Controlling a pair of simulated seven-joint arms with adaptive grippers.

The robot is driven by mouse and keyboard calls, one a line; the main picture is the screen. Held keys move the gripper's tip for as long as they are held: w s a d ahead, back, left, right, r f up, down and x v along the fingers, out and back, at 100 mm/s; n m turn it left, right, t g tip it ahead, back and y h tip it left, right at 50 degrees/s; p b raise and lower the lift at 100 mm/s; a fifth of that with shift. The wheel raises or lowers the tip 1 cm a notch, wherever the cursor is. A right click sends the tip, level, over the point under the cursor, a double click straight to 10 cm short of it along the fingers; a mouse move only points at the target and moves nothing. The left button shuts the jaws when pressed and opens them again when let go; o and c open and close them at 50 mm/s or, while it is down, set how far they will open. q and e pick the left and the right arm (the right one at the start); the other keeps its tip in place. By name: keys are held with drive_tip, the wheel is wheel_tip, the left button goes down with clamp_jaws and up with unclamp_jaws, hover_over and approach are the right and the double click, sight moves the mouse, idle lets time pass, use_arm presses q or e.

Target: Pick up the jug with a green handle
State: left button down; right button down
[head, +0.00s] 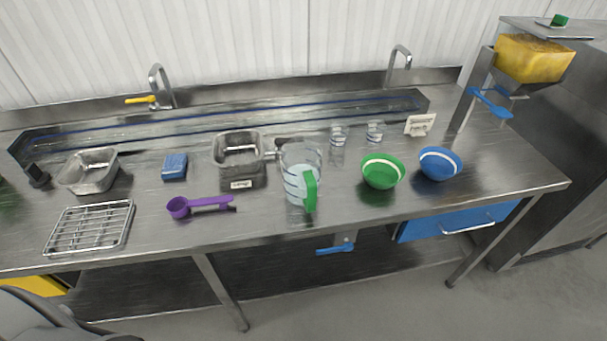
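A clear jug (294,168) with a green handle (310,192) stands upright on the steel counter, near the middle of the head view. Its handle faces the front edge of the counter. The jug looks see-through, and I cannot tell whether it holds anything. Neither of my grippers shows in the head view, and nothing is seen touching the jug.
Left of the jug are a metal container (238,150) and a purple scoop (200,205). Right of it are a green bowl (382,172) and a blue bowl (440,163). Two small clear cups (338,135) stand behind. The counter (340,207) is clear right of the handle.

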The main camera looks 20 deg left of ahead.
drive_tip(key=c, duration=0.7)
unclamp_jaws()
